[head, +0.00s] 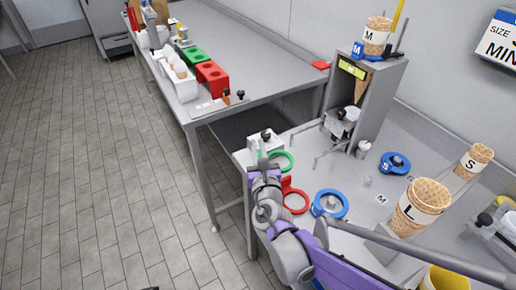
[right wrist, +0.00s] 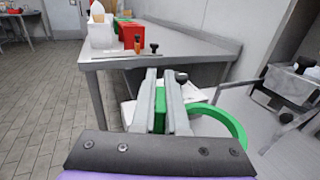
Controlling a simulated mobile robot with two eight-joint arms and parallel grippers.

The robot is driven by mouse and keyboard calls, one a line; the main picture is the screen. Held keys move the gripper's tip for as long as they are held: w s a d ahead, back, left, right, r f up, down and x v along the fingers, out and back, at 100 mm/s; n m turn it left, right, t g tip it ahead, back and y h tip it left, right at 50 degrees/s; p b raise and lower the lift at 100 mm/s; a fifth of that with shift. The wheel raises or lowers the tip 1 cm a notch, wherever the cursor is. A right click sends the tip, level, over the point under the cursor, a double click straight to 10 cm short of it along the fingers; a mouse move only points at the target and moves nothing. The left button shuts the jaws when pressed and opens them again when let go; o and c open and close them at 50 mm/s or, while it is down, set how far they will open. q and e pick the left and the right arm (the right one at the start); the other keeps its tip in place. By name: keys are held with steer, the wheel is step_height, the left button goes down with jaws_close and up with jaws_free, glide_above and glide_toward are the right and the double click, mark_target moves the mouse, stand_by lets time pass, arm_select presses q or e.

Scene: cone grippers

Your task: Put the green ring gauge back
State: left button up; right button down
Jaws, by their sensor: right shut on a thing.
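The green ring gauge (head: 290,167) is at the left end of the grey bench, in front of a small white block with a black knob (head: 266,139). My right gripper (head: 261,162) is shut on its green tab. In the right wrist view the tab (right wrist: 160,108) stands between the two fingers (right wrist: 160,95), and the green ring (right wrist: 236,128) extends to the right. Whether the gauge touches the block or bench cannot be told. My left gripper is not in view.
A red ring (head: 307,202) and a blue ring (head: 345,207) lie close to my right arm. A blue piece (head: 395,163) marked S, a grey cone stand (head: 376,98) and cones marked L (head: 420,206) and S (head: 475,160) are further right. A long table (head: 255,52) stands behind.

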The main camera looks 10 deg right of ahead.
steer(key=shift+f+b, duration=0.35)
steer(key=shift+f, duration=0.2)
steer(key=c, duration=0.9)
jaws_free()
steer(key=shift+c, duration=0.2)
steer(key=shift+r, duration=0.25)
steer(key=s+p, duration=0.2)
steer(key=s, duration=1)
steer(key=shift+a+r, duration=0.3)
steer(key=shift+r, duration=0.1)
